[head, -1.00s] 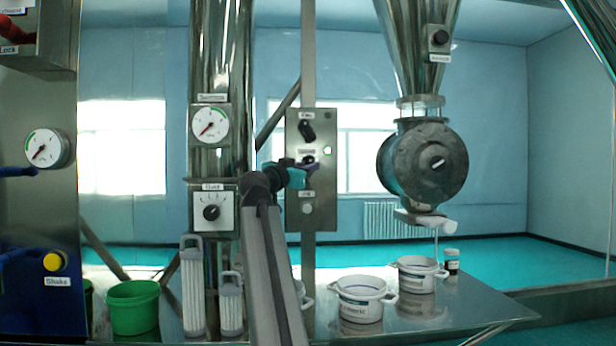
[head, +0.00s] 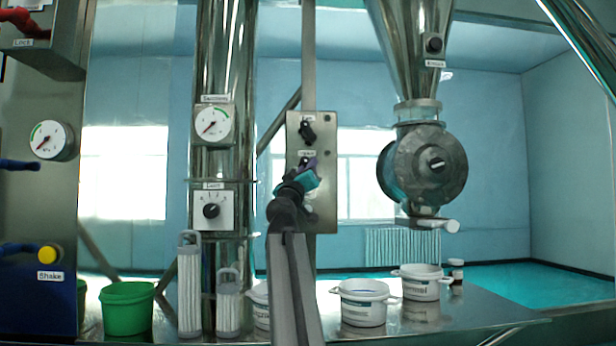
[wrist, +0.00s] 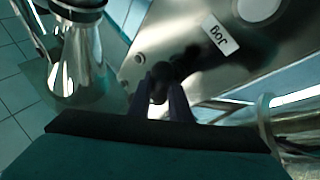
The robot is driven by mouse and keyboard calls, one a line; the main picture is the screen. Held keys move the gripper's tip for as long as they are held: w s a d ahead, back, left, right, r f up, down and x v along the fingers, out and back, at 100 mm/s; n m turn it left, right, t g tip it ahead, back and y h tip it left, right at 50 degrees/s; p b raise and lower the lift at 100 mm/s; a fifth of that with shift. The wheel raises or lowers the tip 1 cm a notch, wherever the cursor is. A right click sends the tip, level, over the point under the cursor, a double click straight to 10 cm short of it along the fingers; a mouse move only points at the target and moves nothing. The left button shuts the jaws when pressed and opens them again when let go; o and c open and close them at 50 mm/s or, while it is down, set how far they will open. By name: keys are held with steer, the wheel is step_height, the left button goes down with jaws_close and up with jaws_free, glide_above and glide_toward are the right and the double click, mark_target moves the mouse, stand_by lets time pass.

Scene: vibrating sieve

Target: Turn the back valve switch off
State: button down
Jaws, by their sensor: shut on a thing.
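A steel switch panel (head: 327,205) hangs on a post at the middle of the head view. It carries a black knob at the top (head: 307,131) and a lower black switch knob (wrist: 160,82) between my fingers. My gripper (head: 309,165) is shut on this lower knob; in the wrist view my dark fingers (wrist: 160,100) stand on either side of it. A label reading "Jog" (wrist: 217,36) and a pale round button (wrist: 257,8) show upside down in the wrist view. The labels by the two black knobs are too small to read for sure.
A hopper (head: 412,50) with a round valve body (head: 430,165) stands right of the panel. White tubs (head: 363,308) and a green bucket (head: 128,315) stand on the steel table (head: 480,312). A steel column with gauge (head: 213,123) is close on the left.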

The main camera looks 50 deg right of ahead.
steer(key=shift+n+t, duration=0.4)
steer(key=shift+n, duration=0.2)
steer(key=c, duration=1.9)
jaws_free()
steer(key=shift+s+a+f, duration=0.1)
steer(key=shift+a, duration=0.05)
steer(key=shift+v, duration=6.75)
steer(key=shift+s, duration=0.1)
